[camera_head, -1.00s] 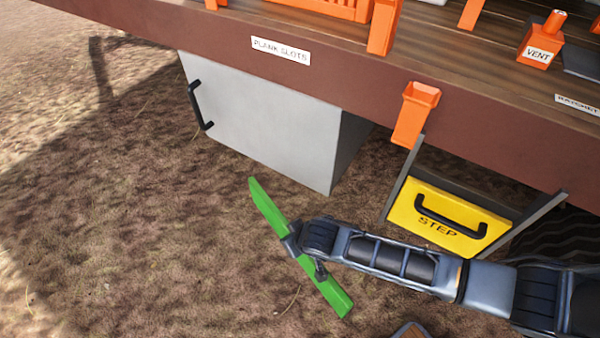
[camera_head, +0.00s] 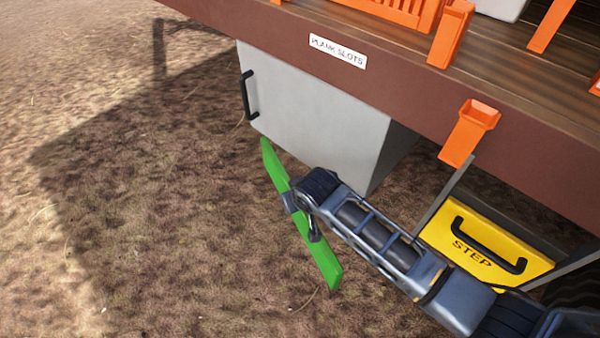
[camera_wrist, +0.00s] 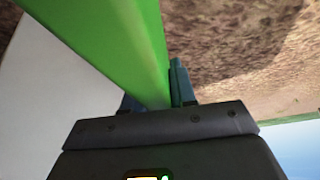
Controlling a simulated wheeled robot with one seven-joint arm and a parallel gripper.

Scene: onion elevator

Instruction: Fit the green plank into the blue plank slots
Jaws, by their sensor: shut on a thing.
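The green plank (camera_head: 322,262) is held near its middle by my gripper (camera_head: 292,203), above the dirt ground. It points from upper left to lower right. In the wrist view the green plank (camera_wrist: 115,40) runs between the two fingers of my gripper (camera_wrist: 155,100), which are shut on it. The orange slot brackets (camera_head: 468,132) and (camera_head: 450,35) are fixed along the platform's brown edge. A white label (camera_head: 338,51) reading "PLANK SLOTS" is on that edge. The slots look orange, and no blue slot shows.
A grey box (camera_head: 310,120) with a black handle hangs under the brown platform edge (camera_head: 400,75), close to the plank's upper end. A yellow "STEP" panel (camera_head: 455,236) is at the right below the platform. Open dirt ground (camera_head: 130,240) lies to the left.

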